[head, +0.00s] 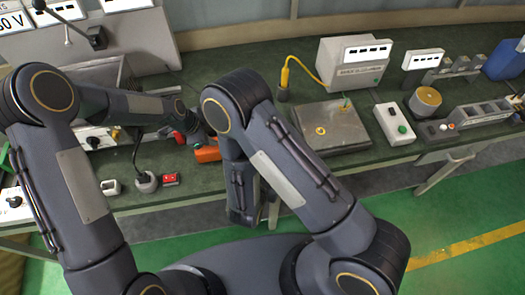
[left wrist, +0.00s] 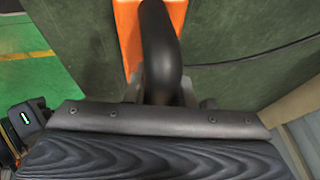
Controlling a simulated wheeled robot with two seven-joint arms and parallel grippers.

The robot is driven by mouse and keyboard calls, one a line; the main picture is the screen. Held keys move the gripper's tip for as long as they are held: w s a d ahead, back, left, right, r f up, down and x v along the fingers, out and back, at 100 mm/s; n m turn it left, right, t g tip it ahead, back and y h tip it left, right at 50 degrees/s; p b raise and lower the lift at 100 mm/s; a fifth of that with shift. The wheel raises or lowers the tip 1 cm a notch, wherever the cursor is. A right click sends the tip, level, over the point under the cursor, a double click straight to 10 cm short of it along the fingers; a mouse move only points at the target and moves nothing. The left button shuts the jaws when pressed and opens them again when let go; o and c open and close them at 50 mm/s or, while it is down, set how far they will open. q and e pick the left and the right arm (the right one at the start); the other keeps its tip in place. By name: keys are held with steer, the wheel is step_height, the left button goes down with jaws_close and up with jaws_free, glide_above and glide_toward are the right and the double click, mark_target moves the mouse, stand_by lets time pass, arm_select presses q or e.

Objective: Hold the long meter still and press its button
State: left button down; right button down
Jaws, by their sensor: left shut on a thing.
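An orange, long-bodied thing, which looks like the long meter (head: 207,154), is at the front of the dark green bench in the head view. In the left wrist view its orange body (left wrist: 131,35) runs to the top edge beside a rounded black part (left wrist: 160,45). My left gripper (head: 194,137) reaches it from the left and is shut on it; the fingers are mostly hidden. No button on it can be made out. My right arm's forearm hangs in front of the bench, and its fingers are out of sight.
A metal plate block (head: 332,127), a white box with a green button (head: 396,124) and a grey display unit (head: 353,62) stand to the right. Green floor lies before the bench.

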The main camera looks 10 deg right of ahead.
stand_by(0.3)
arm_select(q)
steer(key=c, duration=1.1)
jaws_free()
steer(key=shift+c, duration=0.2)
